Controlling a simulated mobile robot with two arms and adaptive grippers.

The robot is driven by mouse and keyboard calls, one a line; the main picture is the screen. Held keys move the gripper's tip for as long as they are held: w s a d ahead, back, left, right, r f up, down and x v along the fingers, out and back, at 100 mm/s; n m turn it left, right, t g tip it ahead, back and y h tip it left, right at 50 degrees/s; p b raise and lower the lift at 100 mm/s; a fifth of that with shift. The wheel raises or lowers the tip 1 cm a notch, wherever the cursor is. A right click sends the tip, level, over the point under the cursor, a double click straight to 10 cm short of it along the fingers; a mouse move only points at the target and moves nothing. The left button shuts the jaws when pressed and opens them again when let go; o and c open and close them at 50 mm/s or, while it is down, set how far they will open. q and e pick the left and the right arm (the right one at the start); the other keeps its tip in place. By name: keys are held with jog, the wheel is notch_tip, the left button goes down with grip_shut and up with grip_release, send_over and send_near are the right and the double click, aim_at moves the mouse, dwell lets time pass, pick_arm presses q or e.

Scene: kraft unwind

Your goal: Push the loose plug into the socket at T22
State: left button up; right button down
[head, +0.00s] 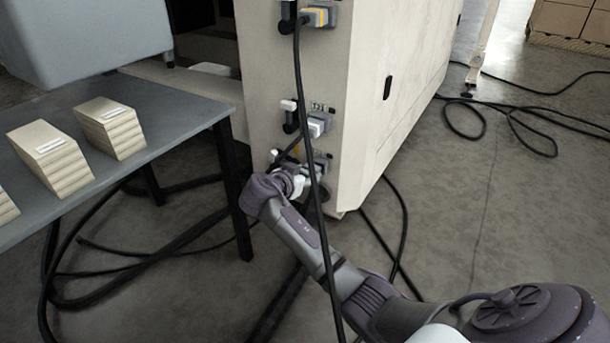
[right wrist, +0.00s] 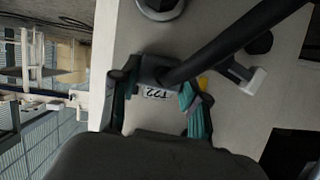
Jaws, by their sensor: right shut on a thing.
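My right gripper (right wrist: 156,98) is shut on a dark plug (right wrist: 152,70) in the right wrist view. A thick black cable (right wrist: 235,38) runs from the plug to the upper right. The label T22 (right wrist: 158,93) shows upside down on the light panel between the fingers. The socket face is hidden behind the plug, so I cannot tell how deep the plug sits. In the head view my right gripper (head: 297,182) is at the lowest socket unit (head: 320,162) on the cabinet's end face; the arm hides most of the plug. My left gripper is not in view.
The cream cabinet (head: 375,110) has other socket units above, one with a grey and yellow plug (head: 318,16). A black cable hangs in front of my right arm. A grey table (head: 190,95) with stacked blocks (head: 110,127) stands left. Cables lie on the floor.

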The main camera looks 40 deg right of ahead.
dwell(0.4)
jog(key=c, duration=0.5)
grip_release()
jog(key=shift+d, duration=0.1)
jog(key=v, duration=1.2)
